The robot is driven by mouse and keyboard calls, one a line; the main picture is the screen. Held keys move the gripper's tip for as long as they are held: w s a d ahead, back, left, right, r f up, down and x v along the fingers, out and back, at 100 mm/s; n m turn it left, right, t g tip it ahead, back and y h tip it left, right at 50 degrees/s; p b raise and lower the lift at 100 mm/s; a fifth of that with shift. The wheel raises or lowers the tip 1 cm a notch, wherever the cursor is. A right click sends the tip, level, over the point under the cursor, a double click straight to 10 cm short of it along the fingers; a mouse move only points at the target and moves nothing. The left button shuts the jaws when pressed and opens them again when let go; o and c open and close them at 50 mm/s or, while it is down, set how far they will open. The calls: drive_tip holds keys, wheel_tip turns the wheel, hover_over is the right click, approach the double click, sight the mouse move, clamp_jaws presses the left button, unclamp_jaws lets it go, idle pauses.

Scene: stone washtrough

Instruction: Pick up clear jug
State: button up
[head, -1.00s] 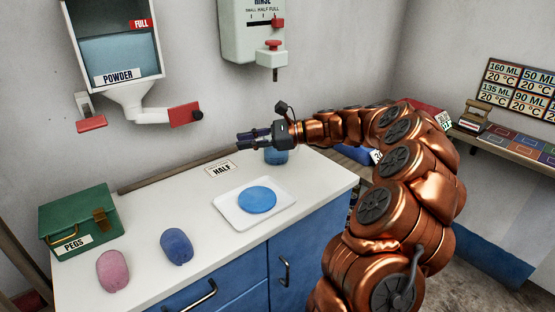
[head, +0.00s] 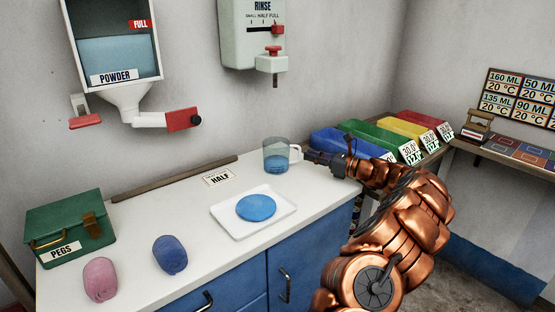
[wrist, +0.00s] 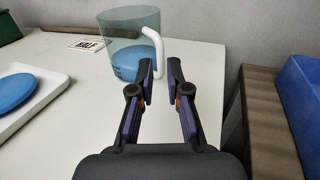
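The clear jug (head: 275,156) stands upright at the back right of the white counter, with blue at its bottom and a white handle on its right side. In the head view my gripper (head: 306,155) is just right of the jug, level with the handle. I cannot tell whether a finger touches the handle.
A white tray (head: 226,224) with a blue disc (head: 256,207) lies on the counter, near a HALF card (head: 219,177). A green PEGS box (head: 70,229) and two soft lumps stand left. Coloured bins (head: 350,143) stand right. A rinse dispenser (head: 253,35) hangs above the jug.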

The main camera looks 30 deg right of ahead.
sight(300, 152)
drive_tip(key=x, duration=0.5)
drive_tip(key=shift+s, duration=0.1)
drive_tip(key=shift+c, duration=0.3)
clamp_jaws()
